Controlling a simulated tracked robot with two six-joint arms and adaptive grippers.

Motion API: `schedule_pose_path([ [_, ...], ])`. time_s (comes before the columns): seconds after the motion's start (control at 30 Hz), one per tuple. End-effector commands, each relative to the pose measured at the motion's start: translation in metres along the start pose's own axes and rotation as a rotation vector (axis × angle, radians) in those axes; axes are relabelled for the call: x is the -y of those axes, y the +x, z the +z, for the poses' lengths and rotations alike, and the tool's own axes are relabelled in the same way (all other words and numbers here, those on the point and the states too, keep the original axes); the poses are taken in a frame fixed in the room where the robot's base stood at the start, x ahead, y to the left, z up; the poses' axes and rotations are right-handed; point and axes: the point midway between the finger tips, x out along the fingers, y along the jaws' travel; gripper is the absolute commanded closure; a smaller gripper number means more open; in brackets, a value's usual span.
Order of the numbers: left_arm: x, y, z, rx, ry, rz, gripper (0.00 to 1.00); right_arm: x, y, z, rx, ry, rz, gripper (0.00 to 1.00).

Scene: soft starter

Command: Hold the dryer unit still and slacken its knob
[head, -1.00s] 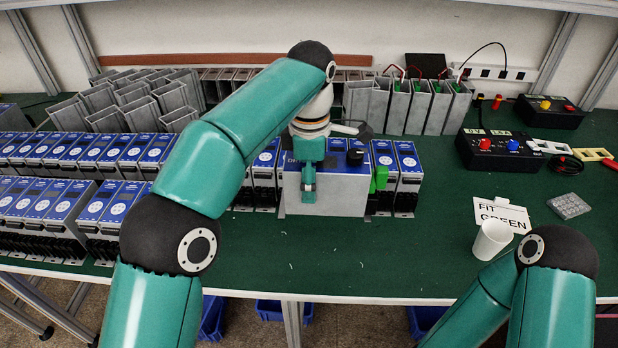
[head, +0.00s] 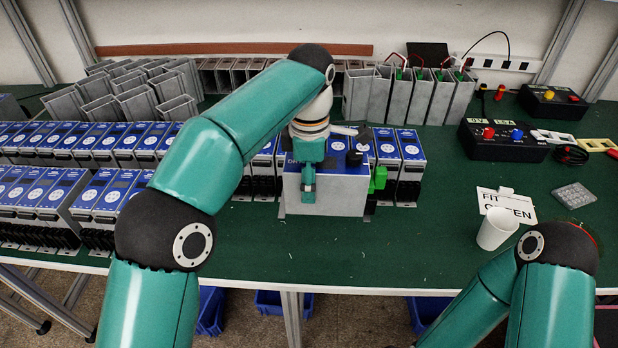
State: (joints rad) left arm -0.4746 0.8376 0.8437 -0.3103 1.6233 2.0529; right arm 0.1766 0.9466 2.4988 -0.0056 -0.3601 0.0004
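The dryer unit (head: 345,202) is a grey box with a blue top, standing upright near the middle of the bench, in front of a row of blue-topped units. Its black knob (head: 354,158) sits on the right of the top. My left arm reaches over it, and its teal wrist end (head: 308,178) hangs in front of the unit's blue top and grey face. The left fingers cannot be made out clearly, and the arm hides part of the unit. My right arm shows only at the lower right, and its gripper is out of view.
A green connector (head: 378,179) is at the unit's right side. Several blue-topped units (head: 70,195) fill the left. A white cup (head: 497,229), a card (head: 510,205) and a black meter box (head: 500,144) are at the right. The bench in front of the unit is clear.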

Motion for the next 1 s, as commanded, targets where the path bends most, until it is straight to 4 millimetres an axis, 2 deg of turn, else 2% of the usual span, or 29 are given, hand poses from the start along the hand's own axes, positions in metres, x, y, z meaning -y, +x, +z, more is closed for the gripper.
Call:
schedule_pose_path([
  [1.0, 0.0, 0.041, 0.0, 0.001, -0.001, 0.002, 1.0, -0.011, 0.029, 0.0, 0.0, 0.0, 0.0, 0.6],
])
